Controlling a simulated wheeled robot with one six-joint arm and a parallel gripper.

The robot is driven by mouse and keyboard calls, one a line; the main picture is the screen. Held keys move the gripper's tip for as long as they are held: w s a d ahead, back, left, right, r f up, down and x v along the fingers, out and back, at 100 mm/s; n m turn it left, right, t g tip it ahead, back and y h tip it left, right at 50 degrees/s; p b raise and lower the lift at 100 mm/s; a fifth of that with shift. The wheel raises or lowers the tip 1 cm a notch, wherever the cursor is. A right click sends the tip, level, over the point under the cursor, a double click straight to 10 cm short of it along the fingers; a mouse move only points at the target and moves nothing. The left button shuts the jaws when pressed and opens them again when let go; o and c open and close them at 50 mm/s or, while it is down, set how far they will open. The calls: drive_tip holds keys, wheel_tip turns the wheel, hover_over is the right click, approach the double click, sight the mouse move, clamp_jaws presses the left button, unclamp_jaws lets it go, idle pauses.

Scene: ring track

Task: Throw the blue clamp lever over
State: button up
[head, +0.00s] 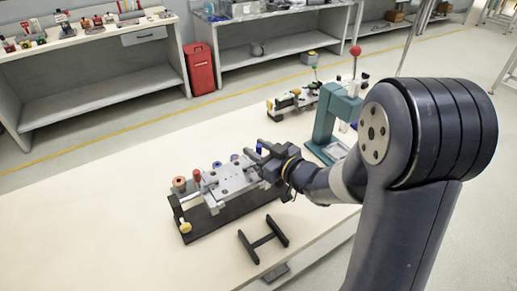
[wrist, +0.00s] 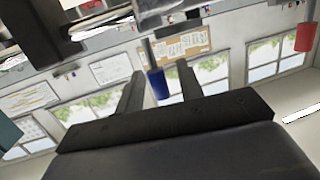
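The clamp fixture, a grey block on a dark base (head: 190,230), sits on the pale bench. In the wrist view the blue clamp lever (wrist: 158,85) has a blue grip on a thin grey rod. It stands between the two fingers of my gripper (wrist: 160,72), with a visible gap on each side. In the head view my gripper (head: 256,149) is at the fixture's right end, with a blue grip (head: 258,148) at its fingers. My gripper is open and hides part of the fixture.
A red-handled lever (head: 197,176) stands at the fixture's left; a red grip (wrist: 306,37) shows in the wrist view. A dark H-shaped stand (head: 263,240) lies in front. A teal press (head: 330,125) and another fixture (head: 295,101) stand behind. The bench's left is clear.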

drive_tip(key=v, duration=1)
drive_tip(key=shift+s+d, duration=0.3)
drive_tip(key=x, duration=1.1)
drive_tip(key=shift+d, duration=0.1)
drive_tip(key=shift+s, duration=0.1)
